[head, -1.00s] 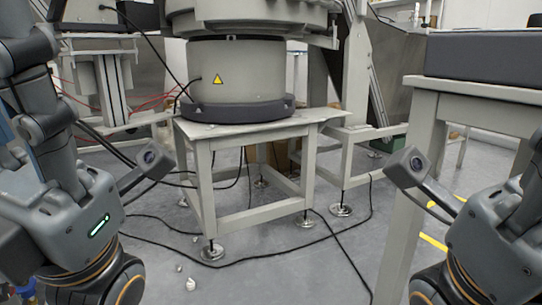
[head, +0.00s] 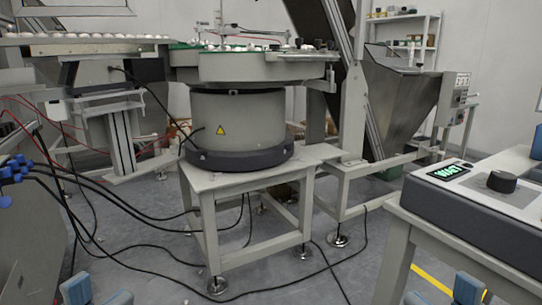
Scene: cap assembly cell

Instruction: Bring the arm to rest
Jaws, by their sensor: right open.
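Only small blue-grey parts of my grippers show at the bottom edge of the head view. My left gripper (head: 98,296) shows two blue-grey parts at the lower left, with nothing visible held. Its jaw opening is not clear because most of it is cut off. My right gripper (head: 441,294) is open at the lower right, its two parts apart and nothing seen between them. Both arms are otherwise below the picture.
A round bowl feeder (head: 241,130) stands on a grey metal frame (head: 250,225) in the middle. A control box (head: 484,195) with a lit display sits on a table at the right. A steel hopper (head: 402,105) stands behind. Black cables (head: 150,250) cross the floor.

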